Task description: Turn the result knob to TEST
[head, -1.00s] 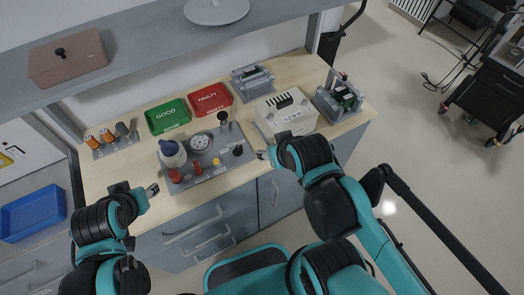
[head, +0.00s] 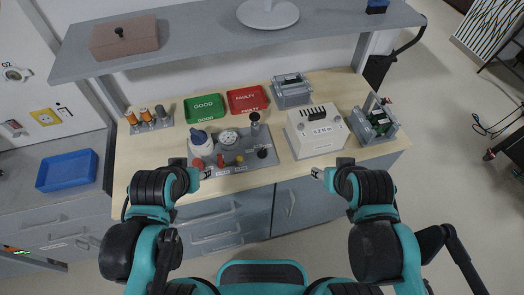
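A grey test panel (head: 232,168) lies on the wooden bench. It carries a round white gauge (head: 229,137), a blue-and-white rounded part (head: 199,140), a black upright post with a knob (head: 255,122), red controls (head: 220,160), a yellow one (head: 240,160) and a black knob (head: 263,153). The panel's labels are too small to read, so I cannot tell which is the result knob or where it points. My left gripper (head: 205,173) is at the panel's front left corner. My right gripper (head: 317,173) is at the bench's front edge, right of the panel, apart from it.
A green GOOD tray (head: 205,107) and a red FAULTY tray (head: 247,99) lie behind the panel. A beige box (head: 318,132) and grey fixtures (head: 292,91) (head: 375,124) stand to the right. Several cylinders stand in a rack (head: 150,120) at left. A shelf (head: 220,37) overhangs the back.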

